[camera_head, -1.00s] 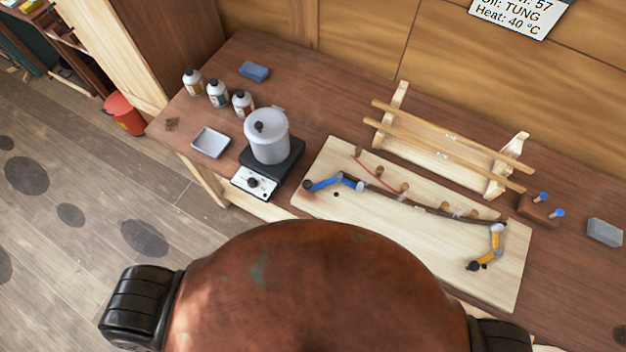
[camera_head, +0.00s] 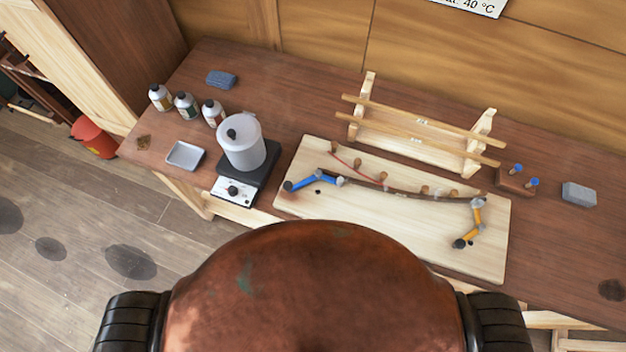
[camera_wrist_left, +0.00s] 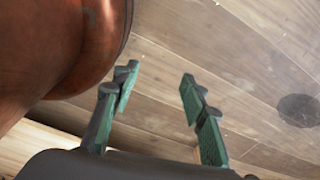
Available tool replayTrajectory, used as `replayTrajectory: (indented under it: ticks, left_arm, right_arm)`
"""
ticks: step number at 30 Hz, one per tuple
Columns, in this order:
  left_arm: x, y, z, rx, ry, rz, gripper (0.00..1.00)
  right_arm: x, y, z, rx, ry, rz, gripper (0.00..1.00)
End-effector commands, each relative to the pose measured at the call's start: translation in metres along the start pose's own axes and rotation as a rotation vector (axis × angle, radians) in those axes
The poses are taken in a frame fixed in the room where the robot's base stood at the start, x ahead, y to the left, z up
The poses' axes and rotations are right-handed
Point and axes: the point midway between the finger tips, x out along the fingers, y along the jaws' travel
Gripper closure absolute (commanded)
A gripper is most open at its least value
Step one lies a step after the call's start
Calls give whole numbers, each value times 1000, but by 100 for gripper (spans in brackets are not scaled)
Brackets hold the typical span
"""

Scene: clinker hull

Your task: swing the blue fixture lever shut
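The blue fixture lever (camera_head: 303,183) is at the left end of the pale fixture board (camera_head: 400,248) on the bench. Its dark knob points left, and its other end meets a grey clamp piece near the end of a dark curved strip (camera_head: 400,191). A yellow lever (camera_head: 468,232) is at the strip's right end. In the left wrist view my left gripper (camera_wrist_left: 156,82) is open and empty, with its green-padded fingers apart above the floor. Neither gripper shows in the head view, and my right gripper is in no view.
A hot plate (camera_head: 247,176) with a lidded pot (camera_head: 241,142) stands just left of the board. A wooden rack (camera_head: 420,140) stands behind it. Bottles (camera_head: 186,106), a grey tray (camera_head: 185,156) and a red bucket (camera_head: 94,137) are further left. A peg block (camera_head: 515,181) is at right.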

Motion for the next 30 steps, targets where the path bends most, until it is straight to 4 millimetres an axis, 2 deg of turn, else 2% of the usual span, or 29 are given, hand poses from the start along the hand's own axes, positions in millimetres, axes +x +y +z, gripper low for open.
replayTrajectory:
  ticks: [12, 14, 17, 20, 24, 26, 30]
  left_arm:
    - [0, -2, 0, -1, 1, -2, 59]
    - [-2, -3, -7, -1, 8, -4, 59]
    - [-10, -6, -35, 0, 34, -8, 59]
    - [-29, -12, -82, 0, 74, -17, 59]
    - [-76, -24, -159, 0, 142, -40, 59]
    - [-100, -30, -189, -2, 169, -51, 59]
    - [-169, -43, -251, -7, 236, -80, 59]
  right_arm:
    - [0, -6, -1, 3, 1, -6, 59]
    - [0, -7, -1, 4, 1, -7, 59]
    - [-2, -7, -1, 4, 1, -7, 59]
    - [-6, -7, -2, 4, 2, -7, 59]
    - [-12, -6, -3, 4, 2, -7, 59]
    - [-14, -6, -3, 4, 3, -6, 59]
    - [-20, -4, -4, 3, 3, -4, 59]
